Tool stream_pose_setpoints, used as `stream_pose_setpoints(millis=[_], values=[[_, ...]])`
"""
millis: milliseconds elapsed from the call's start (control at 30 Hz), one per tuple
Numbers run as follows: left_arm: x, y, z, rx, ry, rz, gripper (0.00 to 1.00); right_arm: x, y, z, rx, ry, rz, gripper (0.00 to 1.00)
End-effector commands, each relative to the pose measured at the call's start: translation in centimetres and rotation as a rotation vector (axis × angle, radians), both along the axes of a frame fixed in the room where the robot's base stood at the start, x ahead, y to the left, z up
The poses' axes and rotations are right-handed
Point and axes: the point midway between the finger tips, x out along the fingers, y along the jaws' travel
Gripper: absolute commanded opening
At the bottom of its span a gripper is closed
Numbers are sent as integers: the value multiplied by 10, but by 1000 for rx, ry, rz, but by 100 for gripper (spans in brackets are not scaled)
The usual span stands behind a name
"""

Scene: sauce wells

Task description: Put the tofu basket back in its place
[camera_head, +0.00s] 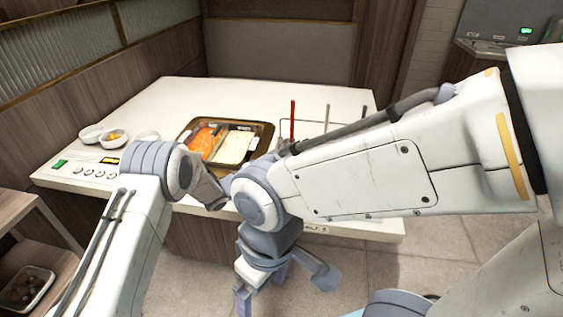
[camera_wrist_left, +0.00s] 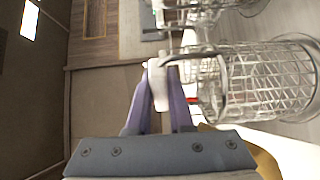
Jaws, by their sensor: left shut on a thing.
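In the left wrist view my left gripper (camera_wrist_left: 158,92) is shut on a pale handle (camera_wrist_left: 157,80). A bent metal rod runs from the handle toward a round wire basket (camera_wrist_left: 268,80) at the right. I cannot see what is in this basket. In the head view my left gripper is hidden behind my right arm. My right gripper (camera_head: 284,286) points down in front of the counter, with its fingers spread and nothing between them.
The white counter (camera_head: 170,92) bears a tray (camera_head: 268,130) with orange and white food and small bowls (camera_head: 92,134) at left. Upright red (camera_head: 292,118) and pale (camera_head: 327,118) sticks stand behind my right arm. Another wire basket (camera_wrist_left: 200,10) shows in the wrist view.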

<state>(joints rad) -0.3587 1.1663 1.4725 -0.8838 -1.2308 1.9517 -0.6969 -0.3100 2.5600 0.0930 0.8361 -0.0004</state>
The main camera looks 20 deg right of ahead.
Motion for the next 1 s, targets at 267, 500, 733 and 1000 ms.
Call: stream_pose_setpoints(millis=[267,500,733,1000], values=[[0,0,0,-1,-2,0,0,0,0,-1,0,0,0,92],[0,0,-5,-2,-2,0,0,0,0,-4,0,0,0,92],[0,0,-6,-1,-1,0,0,0,0,-4,0,0,0,92],[0,0,-7,0,0,0,55,0,0,-4,0,0,0,92]])
